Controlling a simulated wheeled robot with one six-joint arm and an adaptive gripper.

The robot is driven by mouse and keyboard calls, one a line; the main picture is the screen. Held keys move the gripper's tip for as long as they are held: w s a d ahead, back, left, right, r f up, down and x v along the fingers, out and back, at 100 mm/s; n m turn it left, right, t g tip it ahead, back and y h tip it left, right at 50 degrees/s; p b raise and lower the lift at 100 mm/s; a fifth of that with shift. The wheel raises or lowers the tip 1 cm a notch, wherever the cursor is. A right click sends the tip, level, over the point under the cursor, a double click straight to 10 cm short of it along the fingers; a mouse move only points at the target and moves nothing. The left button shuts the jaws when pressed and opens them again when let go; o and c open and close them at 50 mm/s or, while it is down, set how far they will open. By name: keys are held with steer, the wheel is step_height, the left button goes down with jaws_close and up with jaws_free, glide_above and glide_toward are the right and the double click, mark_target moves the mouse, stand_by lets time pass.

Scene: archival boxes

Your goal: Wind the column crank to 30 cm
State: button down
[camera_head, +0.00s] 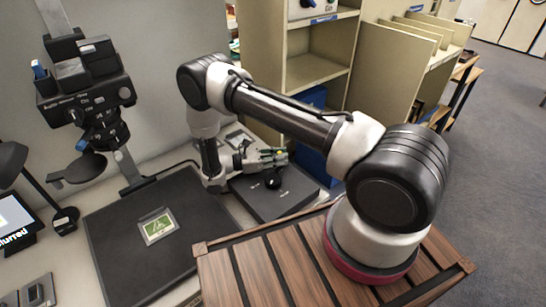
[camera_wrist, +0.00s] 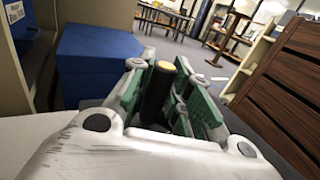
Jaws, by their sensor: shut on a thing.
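The copy stand's column (camera_head: 70,50) rises at the left in the head view, with a black camera carriage (camera_head: 90,100) on it. A blue-tipped knob (camera_head: 39,70) sticks out at the carriage's left side; I cannot tell if it is the crank. No height scale is readable. My gripper (camera_head: 272,157) is well to the right of the column. In the wrist view my gripper (camera_wrist: 168,95) is shut on a black cylinder (camera_wrist: 157,92) with a yellow end, between its green pads. The cylinder's lower part is hidden by the gripper.
A black baseboard (camera_head: 120,255) carries a small green picture (camera_head: 158,227). A dark flat box (camera_head: 290,195) with a black ball on it lies under my gripper. A lamp (camera_head: 12,165) and a screen (camera_head: 15,220) stand at left. Shelves (camera_head: 315,70) stand behind; a blue box (camera_wrist: 95,55) is close by.

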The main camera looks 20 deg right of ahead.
steer(key=m+g, duration=0.1)
steer(key=s+d+m+g, duration=0.1)
steer(key=g, duration=0.1)
steer(key=shift+d+y, duration=0.1)
steer(key=shift+y, duration=0.3)
steer(key=shift+s+d, duration=0.15)
steer(key=shift+s, duration=0.15)
steer(key=shift+s+d, duration=0.2)
steer(key=shift+d, duration=0.05)
steer(key=s+m+g+y, duration=0.1)
steer(key=g, duration=0.1)
steer(key=d+m+g+y, duration=0.1)
steer(key=m+g, duration=0.1)
steer(key=shift+s, duration=0.4)
steer(key=m+g+y, duration=0.1)
steer(key=s+m+g+y, duration=0.2)
steer(key=g+y, duration=0.1)
steer(key=shift+s+d, duration=0.25)
steer(key=shift+s+a+m+g+y, duration=0.1)
steer(key=shift+s+m+g+y, duration=0.5)
steer(key=shift+m+y, duration=0.25)
steer(key=shift+s+a+m+g+y, duration=0.1)
steer(key=shift+s+m+g+y, duration=0.45)
steer(key=shift+m+y, duration=0.3)
steer(key=shift+y, duration=0.3)
steer(key=c, duration=1.3)
jaws_free()
